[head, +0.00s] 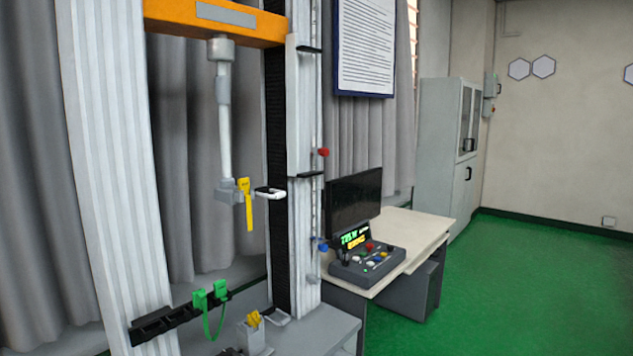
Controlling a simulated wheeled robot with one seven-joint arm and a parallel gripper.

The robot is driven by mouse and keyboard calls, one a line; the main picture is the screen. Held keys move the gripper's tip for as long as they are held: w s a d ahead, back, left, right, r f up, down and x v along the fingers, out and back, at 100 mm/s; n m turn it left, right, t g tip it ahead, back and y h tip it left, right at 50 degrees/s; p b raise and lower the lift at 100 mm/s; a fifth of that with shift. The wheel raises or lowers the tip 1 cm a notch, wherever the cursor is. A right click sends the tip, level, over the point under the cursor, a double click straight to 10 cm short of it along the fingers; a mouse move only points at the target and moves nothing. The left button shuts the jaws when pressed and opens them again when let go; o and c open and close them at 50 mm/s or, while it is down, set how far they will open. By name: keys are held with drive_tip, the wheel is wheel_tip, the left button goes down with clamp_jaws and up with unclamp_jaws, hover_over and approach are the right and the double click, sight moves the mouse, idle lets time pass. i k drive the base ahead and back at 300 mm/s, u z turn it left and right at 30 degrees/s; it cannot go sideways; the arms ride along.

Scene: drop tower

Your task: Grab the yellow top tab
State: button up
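The yellow top tab (244,185) sits at the upper grey clamp (229,193), at the lower end of the vertical rod in the tower. A yellow strip (249,213) hangs straight down below it, its lower end free in the air. A second, smaller yellow tab (254,318) is on the lower grey clamp (251,338) near the bottom edge. I cannot make out my gripper in the head view. A small dark shape at the bottom edge, left of the lower clamp, is too cut off to identify.
White tower columns (112,150) flank the clamps, under an orange crossbeam (215,20). A white arm (270,192) juts out right of the top tab. Green clips (210,297) sit on a black bar. A desk with a control box (367,262) stands right; green floor beyond is clear.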

sight(243, 183)
drive_tip(key=z, duration=0.3)
drive_tip(key=i, duration=0.65)
drive_tip(key=u, duration=0.55)
drive_tip(key=i, duration=0.8)
drive_tip(key=u, duration=0.7)
